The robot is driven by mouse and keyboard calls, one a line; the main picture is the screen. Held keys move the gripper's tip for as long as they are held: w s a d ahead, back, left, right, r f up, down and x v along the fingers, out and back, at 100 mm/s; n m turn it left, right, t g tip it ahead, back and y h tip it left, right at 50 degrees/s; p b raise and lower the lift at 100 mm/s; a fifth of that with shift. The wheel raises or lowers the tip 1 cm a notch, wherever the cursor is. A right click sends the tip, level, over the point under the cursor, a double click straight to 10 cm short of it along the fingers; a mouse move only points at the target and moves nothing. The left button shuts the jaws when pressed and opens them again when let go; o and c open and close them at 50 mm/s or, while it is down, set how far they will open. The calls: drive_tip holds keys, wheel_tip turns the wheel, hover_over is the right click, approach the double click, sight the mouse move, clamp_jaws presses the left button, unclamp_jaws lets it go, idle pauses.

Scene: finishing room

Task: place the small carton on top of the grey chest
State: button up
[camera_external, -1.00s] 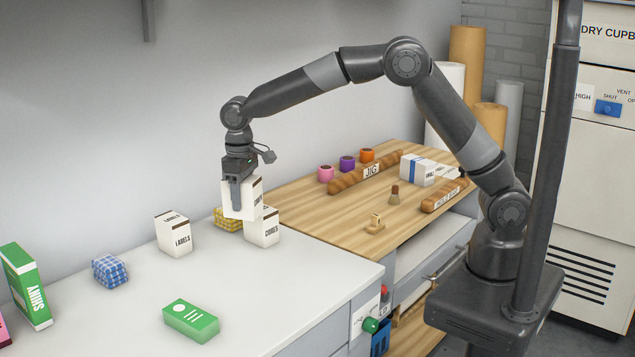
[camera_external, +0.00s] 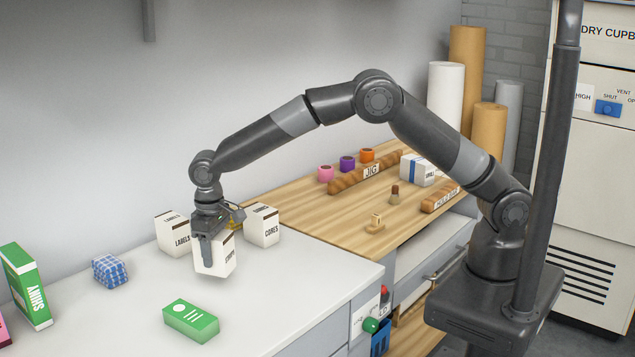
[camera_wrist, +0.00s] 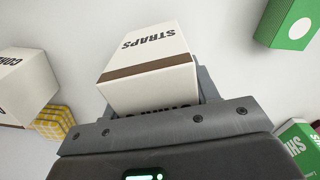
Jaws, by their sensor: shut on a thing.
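My gripper (camera_external: 208,248) is shut on a white carton (camera_external: 222,260) with a brown band, marked STRAPS. The carton is upright, low over the pale top of a bench unit (camera_external: 300,300) with grey fronts. I cannot tell whether its base touches that top. In the wrist view the held carton (camera_wrist: 150,65) sits between the jaws, its lower part hidden by my gripper. Two similar white cartons stand near: LABELS (camera_external: 172,238) behind left and CORES (camera_external: 262,226) behind right. No separate grey chest shows clearly; the grey-fronted unit may be it.
A yellow checked packet (camera_external: 235,222) is mostly hidden behind my gripper. A blue checked packet (camera_external: 110,270), a flat green box (camera_external: 191,319) and a tall green box (camera_external: 25,287) stand on the pale top. A wooden bench (camera_external: 330,215) with tools adjoins right. Room is free front right.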

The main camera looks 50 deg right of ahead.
sight(216, 262)
drive_tip(key=shift+f, duration=1.7)
drive_tip(key=shift+f, duration=0.15)
drive_tip(key=o, duration=1.1)
wheel_tip(216, 262, up, 12)
drive_tip(key=shift+r, duration=0.2)
